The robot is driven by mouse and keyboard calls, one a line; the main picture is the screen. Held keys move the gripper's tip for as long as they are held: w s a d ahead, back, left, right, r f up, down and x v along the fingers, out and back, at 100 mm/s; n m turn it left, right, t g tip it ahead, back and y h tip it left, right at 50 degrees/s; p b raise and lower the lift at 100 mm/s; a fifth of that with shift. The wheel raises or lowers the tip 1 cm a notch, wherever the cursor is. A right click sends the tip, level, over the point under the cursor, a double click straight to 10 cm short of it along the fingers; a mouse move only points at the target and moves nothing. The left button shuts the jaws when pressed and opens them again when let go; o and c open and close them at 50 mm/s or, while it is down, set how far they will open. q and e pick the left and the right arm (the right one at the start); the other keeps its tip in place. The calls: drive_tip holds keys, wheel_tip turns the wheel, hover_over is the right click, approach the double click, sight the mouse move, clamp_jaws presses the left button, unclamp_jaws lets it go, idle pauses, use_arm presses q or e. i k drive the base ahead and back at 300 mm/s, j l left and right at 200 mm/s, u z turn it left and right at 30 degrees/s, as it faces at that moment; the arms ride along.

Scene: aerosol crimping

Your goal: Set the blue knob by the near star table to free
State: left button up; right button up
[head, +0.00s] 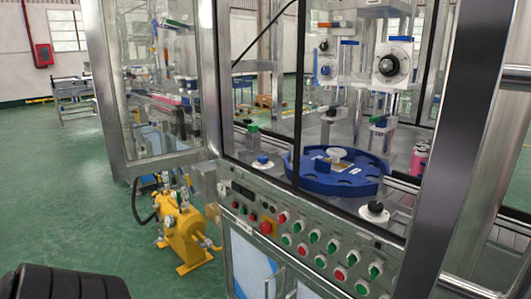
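The blue star table (292,172) sits on the machine deck behind the clear guard, with a white hub (337,155) on top. A small blue knob (263,159) on a white round base stands on the deck just left of the star table, apart from it. It is too small to read its setting. Another blue knob (325,70) is on the upper head unit above the star table. Neither of my grippers can be made out in the head view.
A panel of red and green buttons and switches (300,240) runs along the machine's front. A black knob (375,207) stands at the deck's front right. Pink cans (419,160) stand at right. A framed glass door (150,85) and a yellow pump unit (184,235) are at left. Green floor is clear further left.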

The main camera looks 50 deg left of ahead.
sight(263, 159)
drive_tip(key=k+j, duration=0.1)
drive_tip(key=j, duration=0.3)
drive_tip(key=k+j+z, duration=0.1)
drive_tip(key=j, duration=0.25)
drive_tip(key=k+j, duration=0.2)
drive_tip(key=j, duration=0.15)
drive_tip(key=k+j+z, duration=0.1)
drive_tip(key=j, duration=0.3)
